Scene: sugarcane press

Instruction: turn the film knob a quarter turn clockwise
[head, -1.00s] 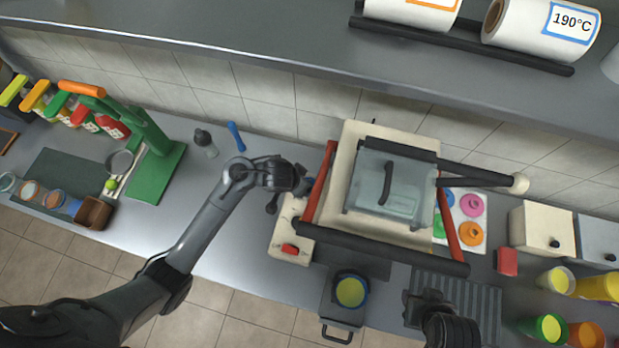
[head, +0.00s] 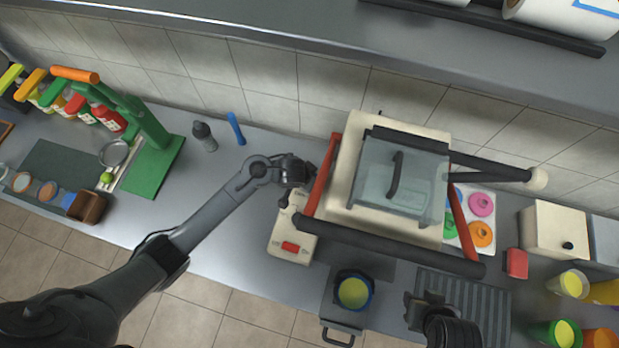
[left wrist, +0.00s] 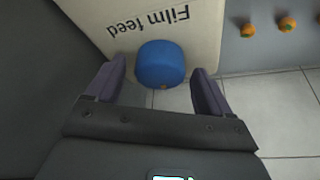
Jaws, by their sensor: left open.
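The film knob is a round blue knob (left wrist: 161,63) on a cream panel marked "Film feed" (left wrist: 190,32) in the left wrist view. The lettering appears upside down. My left gripper (left wrist: 156,88) is open, with one finger on each side of the knob; the fingers look apart from it. In the head view my left gripper (head: 288,194) is at the left side of the cream press machine (head: 349,165), and the knob is hidden there. My right gripper (head: 425,308) is low, over the grey ribbed mat; its fingers are not clear.
A cup (head: 353,292) stands in front of the machine. A dark bottle (head: 204,136) and a green press (head: 155,165) stand left.

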